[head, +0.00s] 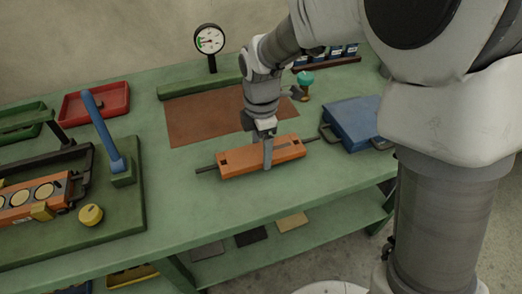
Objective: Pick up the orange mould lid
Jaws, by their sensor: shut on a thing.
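The orange mould lid (236,162) is a long orange block with a dark bar sticking out at both ends and dark square marks on top. It is over the green bench top, in front of the brown mat. My gripper (268,163) points down at the middle of the lid and is shut on it. One finger shows against the lid's front face; the other is hidden. I cannot tell whether the lid touches the bench or is slightly raised.
A blue case (352,122) with dark handles stands close on the right. The brown mat (200,121) lies behind. On the left are a blue lever (103,130), a yellow knob (91,214) and an orange mould (20,204) with round cavities. A gauge (209,40) and a red tray (95,102) are farther back.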

